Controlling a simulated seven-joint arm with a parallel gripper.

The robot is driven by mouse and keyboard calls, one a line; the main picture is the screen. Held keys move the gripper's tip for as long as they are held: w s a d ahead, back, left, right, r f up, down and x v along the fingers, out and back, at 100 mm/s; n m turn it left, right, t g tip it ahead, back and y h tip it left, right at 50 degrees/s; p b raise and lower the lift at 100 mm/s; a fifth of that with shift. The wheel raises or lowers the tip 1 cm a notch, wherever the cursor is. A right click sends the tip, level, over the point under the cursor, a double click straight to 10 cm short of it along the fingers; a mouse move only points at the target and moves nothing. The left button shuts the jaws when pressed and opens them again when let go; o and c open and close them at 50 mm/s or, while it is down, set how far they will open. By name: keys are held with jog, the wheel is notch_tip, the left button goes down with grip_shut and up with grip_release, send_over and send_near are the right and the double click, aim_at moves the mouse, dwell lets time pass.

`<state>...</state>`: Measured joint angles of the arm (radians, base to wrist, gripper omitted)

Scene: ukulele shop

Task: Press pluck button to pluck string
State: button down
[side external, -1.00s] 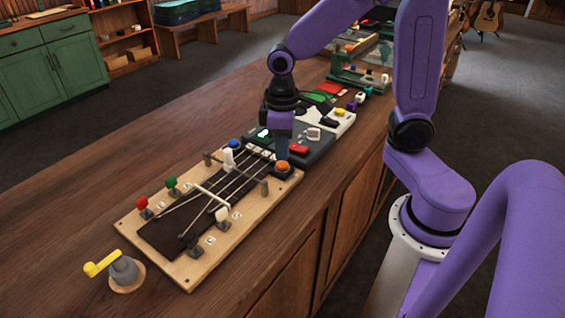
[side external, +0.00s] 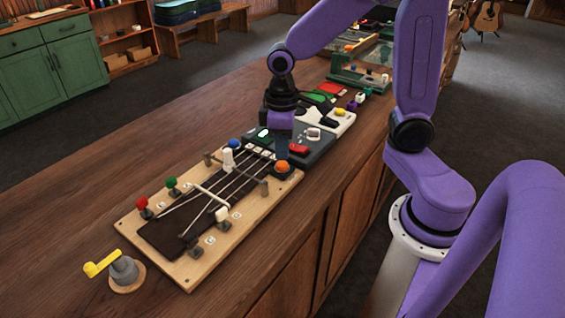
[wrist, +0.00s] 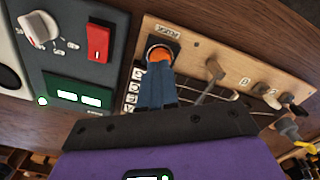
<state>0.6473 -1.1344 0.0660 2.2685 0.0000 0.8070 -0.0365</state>
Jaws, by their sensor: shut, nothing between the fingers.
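The orange pluck button (side external: 282,166) sits on a dark base at the near right corner of the wooden string board (side external: 200,258). In the wrist view the orange button (wrist: 159,54) shows beyond my fingertips, beside a small label plate. Strings (side external: 228,182) run along the board's dark panel. My gripper (side external: 282,156) points down with its fingers together and empty, right at the button. In the wrist view my gripper (wrist: 158,72) overlaps the button's near edge and hides part of it. I cannot tell how far the button is pressed.
A dark grey box with a red switch (side external: 298,149) and a knob (wrist: 40,30) stands close beside the board. The board carries red (side external: 142,203), green (side external: 171,182) and blue (side external: 234,143) knobs. A yellow crank (side external: 102,263) stands at the left.

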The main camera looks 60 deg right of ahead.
aim_at(284, 166)
jog(key=shift+f, duration=1.1)
jog(key=shift+r, duration=3.8)
jog(key=shift+s, duration=0.1)
jog(key=shift+s+a, duration=0.2)
jog(key=shift+s, duration=0.15)
jog(key=s+f+n, duration=0.2)
jog(key=s+n, duration=0.4)
jog(key=s, duration=1)
jog(key=shift+s+a+f+n, duration=0.15)
jog(key=shift+a+f+n, duration=0.15)
jog(key=shift+a, duration=0.15)
